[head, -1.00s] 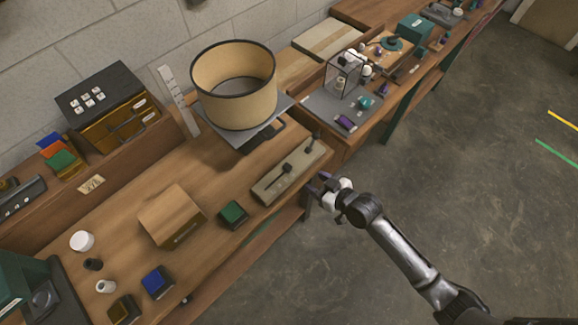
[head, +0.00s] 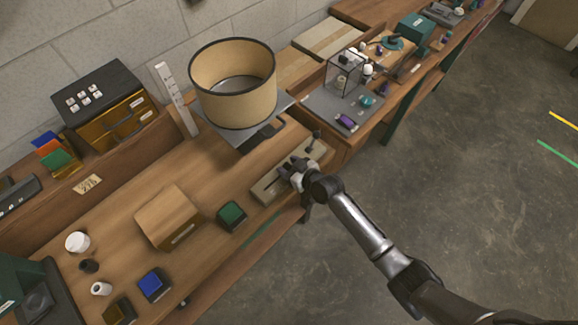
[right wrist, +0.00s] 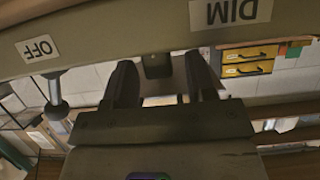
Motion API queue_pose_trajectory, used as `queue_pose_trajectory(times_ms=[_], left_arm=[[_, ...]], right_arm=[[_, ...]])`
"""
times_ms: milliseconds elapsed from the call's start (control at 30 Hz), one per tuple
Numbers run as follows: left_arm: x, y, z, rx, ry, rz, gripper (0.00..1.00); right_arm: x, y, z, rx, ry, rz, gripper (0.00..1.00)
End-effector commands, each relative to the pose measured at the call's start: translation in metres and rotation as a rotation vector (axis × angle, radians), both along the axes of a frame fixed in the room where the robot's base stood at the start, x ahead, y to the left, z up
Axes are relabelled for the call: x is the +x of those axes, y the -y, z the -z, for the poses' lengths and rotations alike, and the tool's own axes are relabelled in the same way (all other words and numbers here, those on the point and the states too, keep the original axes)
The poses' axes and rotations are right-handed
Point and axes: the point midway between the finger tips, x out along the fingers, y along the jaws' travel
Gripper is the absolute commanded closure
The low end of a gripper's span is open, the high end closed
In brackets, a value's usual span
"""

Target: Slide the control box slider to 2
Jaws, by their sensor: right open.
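The control box (head: 266,189) is a long beige box at the front edge of the bench in the head view. Its face runs across the top of the right wrist view (right wrist: 110,47), with labels OFF (right wrist: 38,48) and DIM (right wrist: 231,11). My right gripper (head: 290,167) is over the middle of the box, open. In the right wrist view its two fingers (right wrist: 162,75) stand on either side of a dark slider knob (right wrist: 157,65), with gaps visible. The gripper hides the slider in the head view. No mark 2 is readable. My left gripper is not in view.
A metal toggle lever (right wrist: 55,95) stands at the OFF end of the box. A large lampshade (head: 233,85) is behind the box. A green block (head: 231,215) and a wooden box (head: 168,217) are to its left. The floor to the right is clear.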

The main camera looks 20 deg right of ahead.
Motion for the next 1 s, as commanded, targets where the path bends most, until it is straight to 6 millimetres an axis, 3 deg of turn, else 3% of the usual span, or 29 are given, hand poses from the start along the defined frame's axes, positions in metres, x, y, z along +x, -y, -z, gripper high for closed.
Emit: queue_pose_trajectory(times_ms=[267,800,1000], left_arm=[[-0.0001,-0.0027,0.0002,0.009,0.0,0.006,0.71],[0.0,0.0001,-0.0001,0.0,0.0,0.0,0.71],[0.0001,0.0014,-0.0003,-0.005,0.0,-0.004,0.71]], right_arm=[[0.0005,-0.0005,0.0002,0.0,0.0,0.0,0.49],[0.0003,-0.0001,0.0002,0.001,0.0,0.0,1.0],[0.0003,-0.0001,0.0002,0.001,0.0,0.0,1.0]])
